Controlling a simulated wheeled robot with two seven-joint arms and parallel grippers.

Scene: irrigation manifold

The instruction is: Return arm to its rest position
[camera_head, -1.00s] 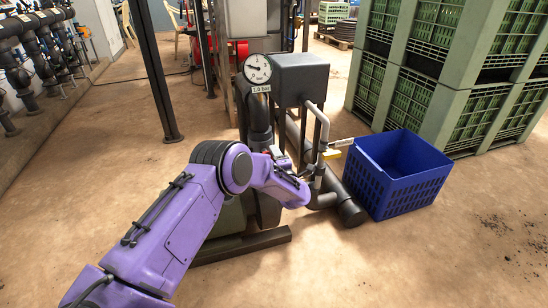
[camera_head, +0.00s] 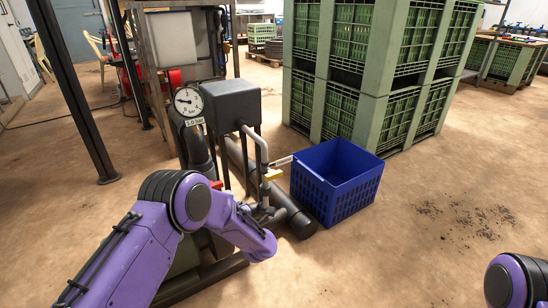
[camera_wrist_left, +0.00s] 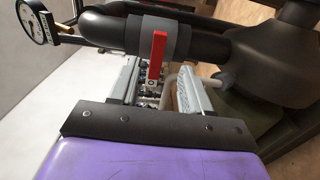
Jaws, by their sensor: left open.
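My left arm (camera_head: 130,245) comes in from the left in the head view, its wrist bent over the dark pump and pipes. The left gripper's fingers are hidden there. In the left wrist view my left gripper (camera_wrist_left: 161,80) is open, its two grey fingers apart. A red valve lever (camera_wrist_left: 157,55) on a grey-collared dark pipe (camera_wrist_left: 205,42) shows beyond and between the fingers; I cannot tell whether they touch it. A little red also shows beside the wrist in the head view (camera_head: 216,185). My right arm (camera_head: 515,280) shows only at the bottom right corner; its gripper is out of view.
A round pressure gauge (camera_head: 188,102) stands above the pump, beside a dark grey box (camera_head: 232,105). A blue crate (camera_head: 345,195) stands right of the pipework. Green stacked crates (camera_head: 375,80) stand behind. A dark post (camera_head: 75,90) stands at left. The floor at right is open.

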